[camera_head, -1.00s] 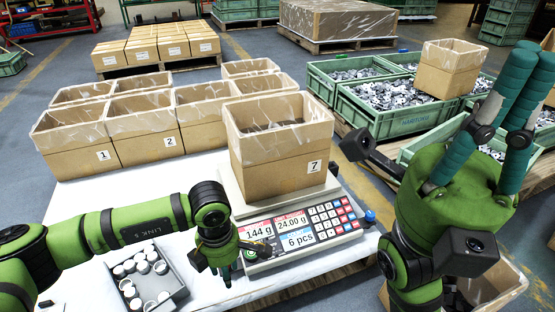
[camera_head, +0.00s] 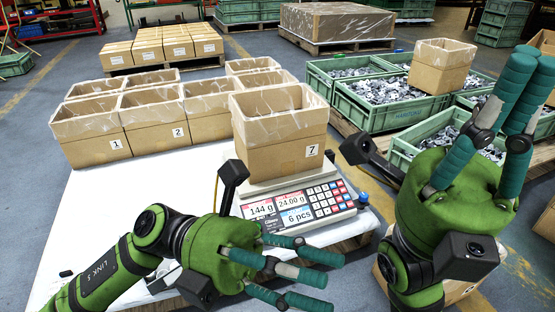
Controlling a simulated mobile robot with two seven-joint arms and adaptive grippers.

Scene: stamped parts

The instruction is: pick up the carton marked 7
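The carton marked 7 (camera_head: 272,158) is an open brown box with a clear liner. It stands upright on the scale (camera_head: 299,204), whose display reads 144 g, 24.00 g and 6 pcs. My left gripper (camera_head: 318,280) is in front of the scale, fingers spread apart and pointing right, with nothing between them. It is apart from the carton. My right gripper (camera_head: 512,95) is at the right, fingers pointing up and holding nothing; how far its fingers are apart is hard to judge. The carton's contents are hidden behind its front wall.
Cartons marked 1 (camera_head: 92,144) and 2 (camera_head: 158,137) stand with several others at the table's back left. Green crates (camera_head: 356,112) of metal parts lie behind right, one bearing a carton (camera_head: 438,72). The white table (camera_head: 100,215) is bare at left.

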